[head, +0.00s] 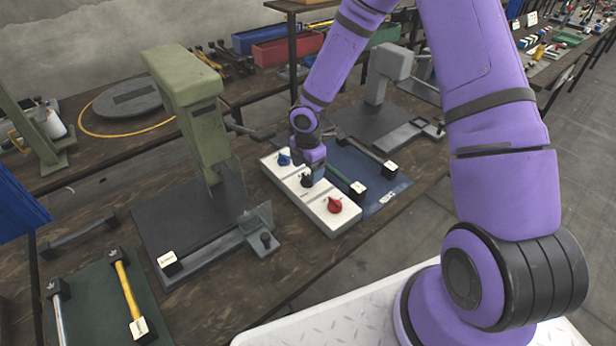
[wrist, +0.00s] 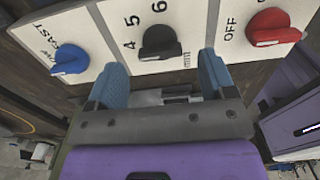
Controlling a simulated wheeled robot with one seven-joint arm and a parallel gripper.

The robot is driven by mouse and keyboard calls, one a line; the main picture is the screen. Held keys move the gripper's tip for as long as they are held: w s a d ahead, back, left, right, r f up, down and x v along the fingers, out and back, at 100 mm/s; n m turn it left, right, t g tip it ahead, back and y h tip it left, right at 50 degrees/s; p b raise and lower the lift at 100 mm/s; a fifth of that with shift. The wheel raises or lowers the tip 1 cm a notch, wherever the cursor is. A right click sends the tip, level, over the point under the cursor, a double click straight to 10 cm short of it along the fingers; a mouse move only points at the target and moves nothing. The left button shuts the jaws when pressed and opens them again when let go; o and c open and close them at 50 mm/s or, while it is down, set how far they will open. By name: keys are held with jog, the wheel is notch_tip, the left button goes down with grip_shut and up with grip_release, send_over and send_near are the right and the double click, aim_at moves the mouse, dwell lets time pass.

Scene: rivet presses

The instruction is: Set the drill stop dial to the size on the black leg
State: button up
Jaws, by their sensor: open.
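The drill stop dial is a black knob (wrist: 158,42) in the middle of a white panel (head: 340,222). Numbers 4, 5, 6 and "mm" are printed around it in the wrist view. A pale mark shows on the knob's lower edge; the exact setting is unclear. My gripper (wrist: 160,78) is open, its blue fingers apart on either side of the dial's lower part, with nothing seen held. In the head view my gripper (head: 312,172) is over the panel and partly hides the dial. A dark leg (head: 80,237) lies at the left; no size is readable on it.
A blue knob (wrist: 69,60) and a red knob (wrist: 272,27) flank the dial. A green press (head: 190,100) stands left of the panel, a grey press (head: 385,75) behind it. A yellow leg (head: 126,290) lies on a green mat (head: 95,290). A blue mat (head: 385,205) lies right of the panel.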

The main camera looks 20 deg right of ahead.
aim_at(307, 176)
jog(key=shift+f, duration=1.9)
jog(key=shift+c, duration=0.2)
jog(key=c, duration=0.9)
